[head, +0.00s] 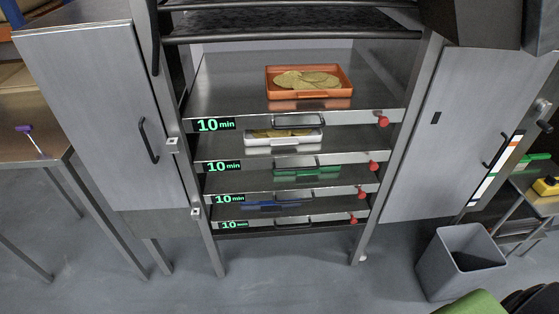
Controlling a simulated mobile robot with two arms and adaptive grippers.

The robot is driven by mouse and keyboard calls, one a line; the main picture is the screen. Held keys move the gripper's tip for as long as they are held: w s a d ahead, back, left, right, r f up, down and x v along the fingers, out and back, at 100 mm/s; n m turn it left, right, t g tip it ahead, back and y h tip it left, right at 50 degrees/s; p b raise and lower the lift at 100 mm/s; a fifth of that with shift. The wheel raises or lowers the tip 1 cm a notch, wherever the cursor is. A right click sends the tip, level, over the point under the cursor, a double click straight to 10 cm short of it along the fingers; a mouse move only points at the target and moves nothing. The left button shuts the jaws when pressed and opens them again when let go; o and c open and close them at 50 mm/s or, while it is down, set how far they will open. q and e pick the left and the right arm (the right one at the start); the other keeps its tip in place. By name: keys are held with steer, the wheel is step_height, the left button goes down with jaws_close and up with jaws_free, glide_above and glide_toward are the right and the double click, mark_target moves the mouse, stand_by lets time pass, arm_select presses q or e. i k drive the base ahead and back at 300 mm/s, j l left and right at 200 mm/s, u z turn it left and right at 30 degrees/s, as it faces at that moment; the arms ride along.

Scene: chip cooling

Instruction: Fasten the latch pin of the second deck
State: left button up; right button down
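A steel rack stands in the middle of the head view with several stacked decks, each with a front handle and a red latch pin at its right end. The second deck from the top (235,179) has its latch pin (373,166) at the right end of its front rail, near the right post. The topmost deck (220,90) has its own latch pin (384,122). Lower pins (361,192) and (354,220) show below. I cannot tell from here whether any pin is fastened. Neither gripper is in view.
An orange tray of chips (310,95) sits on the top deck; a white tray of chips (284,139) shows below it. Steel cabinets (90,110) and (440,140) flank the rack. A grey bin (458,262) stands at lower right. The floor before the rack is clear.

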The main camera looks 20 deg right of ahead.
mark_target(373, 166)
steer(key=z, duration=1.4)
